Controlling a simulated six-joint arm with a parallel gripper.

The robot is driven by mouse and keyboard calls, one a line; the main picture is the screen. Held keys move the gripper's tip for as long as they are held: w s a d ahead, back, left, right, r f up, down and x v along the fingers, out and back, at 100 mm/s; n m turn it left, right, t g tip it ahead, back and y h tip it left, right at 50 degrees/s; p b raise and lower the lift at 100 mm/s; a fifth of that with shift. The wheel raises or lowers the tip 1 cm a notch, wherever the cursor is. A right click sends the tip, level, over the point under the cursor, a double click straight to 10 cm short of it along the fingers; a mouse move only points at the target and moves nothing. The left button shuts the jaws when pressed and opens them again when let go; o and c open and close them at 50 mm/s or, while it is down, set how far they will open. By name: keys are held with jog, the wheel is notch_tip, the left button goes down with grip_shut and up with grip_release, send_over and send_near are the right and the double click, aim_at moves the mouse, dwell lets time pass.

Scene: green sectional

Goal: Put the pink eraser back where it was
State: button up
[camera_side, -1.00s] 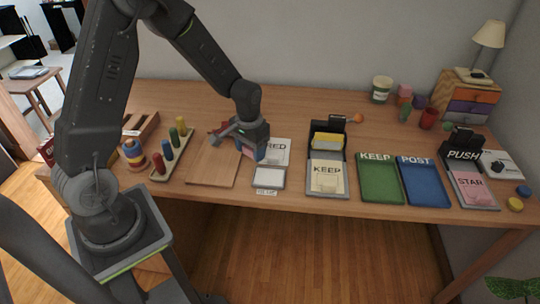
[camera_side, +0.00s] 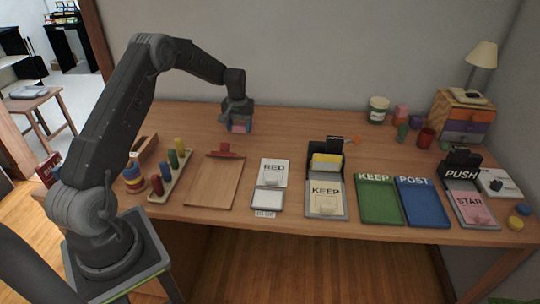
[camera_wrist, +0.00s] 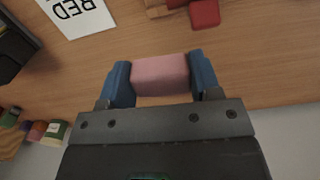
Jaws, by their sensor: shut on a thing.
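The pink eraser (camera_wrist: 160,75) is held between the two blue fingertips of my gripper (camera_wrist: 160,80) in the wrist view. In the side view my gripper (camera_side: 241,128) is over the back part of the desk, behind the wooden clipboard with a red clip (camera_side: 214,182). The eraser shows there as a small pink patch (camera_side: 240,129) under the fingers. Bare desk lies beneath it. I cannot tell whether the eraser touches the desk or hangs just above it.
A RED card (camera_side: 274,171) and a small grey-framed white pad (camera_side: 268,200) lie right of the clipboard. A pegged wooden block (camera_side: 171,176) stands at its left. A black holder with a KEEP card (camera_side: 326,197) is further right. The back middle of the desk is clear.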

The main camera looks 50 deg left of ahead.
jog(key=shift+a, duration=0.7)
jog(key=shift+w+f+n, duration=0.2)
jog(key=shift+f+n, duration=0.05)
jog(key=shift+n, duration=0.05)
send_over(270, 155)
notch_tip(270, 155, down, 7)
jog(key=shift+s+r, duration=0.1)
jog(key=shift+r, duration=0.1)
jog(key=shift+f, duration=2)
jog(key=shift+f, duration=0.15)
jog(key=o, duration=1)
jog(key=shift+c, duration=0.2)
